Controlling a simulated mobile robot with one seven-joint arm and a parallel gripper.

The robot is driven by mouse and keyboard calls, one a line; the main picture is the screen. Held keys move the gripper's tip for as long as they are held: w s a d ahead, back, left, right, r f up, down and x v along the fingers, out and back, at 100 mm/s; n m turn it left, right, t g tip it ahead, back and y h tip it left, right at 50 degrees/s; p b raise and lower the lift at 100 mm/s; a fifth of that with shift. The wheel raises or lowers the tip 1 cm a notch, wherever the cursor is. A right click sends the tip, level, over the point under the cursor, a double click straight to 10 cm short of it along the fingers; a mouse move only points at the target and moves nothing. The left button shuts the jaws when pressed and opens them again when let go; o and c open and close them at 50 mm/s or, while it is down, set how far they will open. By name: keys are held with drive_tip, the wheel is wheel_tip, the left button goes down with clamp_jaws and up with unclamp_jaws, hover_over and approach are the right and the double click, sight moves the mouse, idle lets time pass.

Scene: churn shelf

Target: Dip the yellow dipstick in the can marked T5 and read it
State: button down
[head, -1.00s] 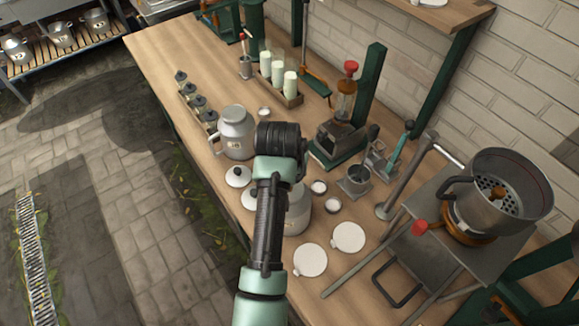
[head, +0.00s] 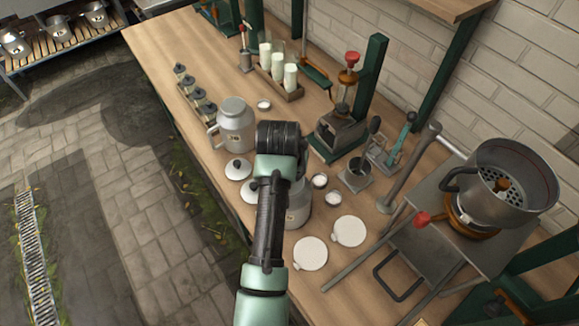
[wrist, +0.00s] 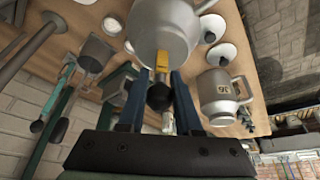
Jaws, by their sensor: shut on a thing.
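In the wrist view my gripper (wrist: 160,84) is shut on the yellow dipstick (wrist: 162,62), close to its black ball knob. A grey can (wrist: 172,25) stands right beyond the dipstick. I cannot tell whether the stick is inside it or only in front of it. In the head view this near can (head: 299,205) is mostly hidden behind my arm, and its mark is not readable. A second grey can (head: 236,128) with a handle and a small dark mark stands to its left; it also shows in the wrist view (wrist: 220,97). I cannot read T5 on either.
Small white dishes (head: 319,181) and flat white discs (head: 311,253) lie to the right. A burner with a pot (head: 503,185) stands at the right. A rack of white-filled tubes (head: 282,88) is at the back.

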drive_tip(key=shift+f, duration=0.45)
idle(0.5)
idle(0.5)
wheel_tip(320, 180, up, 19)
drive_tip(key=p, duration=1.7)
drive_tip(key=shift+p, duration=0.3)
